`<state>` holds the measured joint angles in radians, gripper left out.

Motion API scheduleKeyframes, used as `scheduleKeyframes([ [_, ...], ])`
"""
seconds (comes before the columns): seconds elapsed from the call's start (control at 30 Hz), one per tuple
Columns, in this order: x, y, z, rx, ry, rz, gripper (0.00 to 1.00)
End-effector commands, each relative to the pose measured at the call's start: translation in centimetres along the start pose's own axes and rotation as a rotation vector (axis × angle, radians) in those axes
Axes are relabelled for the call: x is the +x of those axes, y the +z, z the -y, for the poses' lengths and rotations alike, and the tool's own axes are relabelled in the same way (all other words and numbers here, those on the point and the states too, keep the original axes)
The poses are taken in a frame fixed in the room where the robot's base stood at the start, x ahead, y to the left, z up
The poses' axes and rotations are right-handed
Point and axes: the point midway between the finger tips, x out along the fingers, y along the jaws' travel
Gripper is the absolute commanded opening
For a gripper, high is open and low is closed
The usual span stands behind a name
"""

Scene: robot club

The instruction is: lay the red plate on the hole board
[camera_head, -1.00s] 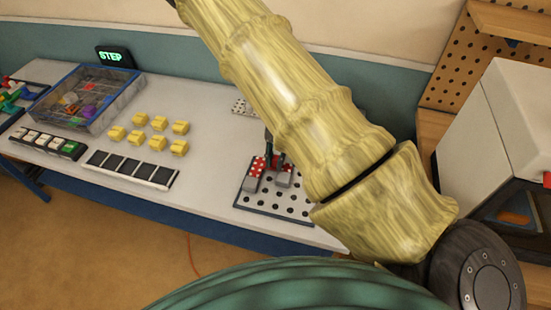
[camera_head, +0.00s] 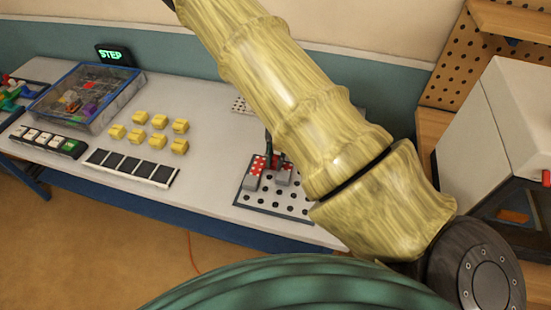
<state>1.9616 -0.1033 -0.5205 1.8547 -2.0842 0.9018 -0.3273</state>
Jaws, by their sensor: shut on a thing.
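The red plate (camera_head: 258,162) has pale dots and shows at the far left part of the hole board. My gripper (camera_head: 269,165) points down at it, with its grey fingertips at the plate, shut on it. The plate is at or just above the board; I cannot tell whether it touches. The hole board (camera_head: 268,200) is white with dark holes and lies on the table's right part. My arm hides the board's right side and part of the gripper.
Several yellow blocks (camera_head: 159,122) stand left of the board, behind a strip of black squares (camera_head: 130,169). A clear bin (camera_head: 98,115) of parts and a row of tiles (camera_head: 48,141) are farther left. A white cabinet (camera_head: 500,130) is at the right.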

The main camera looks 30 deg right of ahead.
Motion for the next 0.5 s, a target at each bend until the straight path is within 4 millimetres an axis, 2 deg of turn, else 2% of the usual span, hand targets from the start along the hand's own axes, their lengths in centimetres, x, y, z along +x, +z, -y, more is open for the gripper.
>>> scheduleKeyframes([
  [0.03,0.04,-0.01,0.01,0.000,0.000,0.000,0.26],
  [0.13,0.05,-0.01,0.02,0.000,0.000,-0.001,0.44],
  [0.17,0.05,-0.01,0.02,0.000,0.000,-0.001,0.48],
  [0.5,-0.09,0.00,0.01,0.000,0.000,0.000,0.48],
])
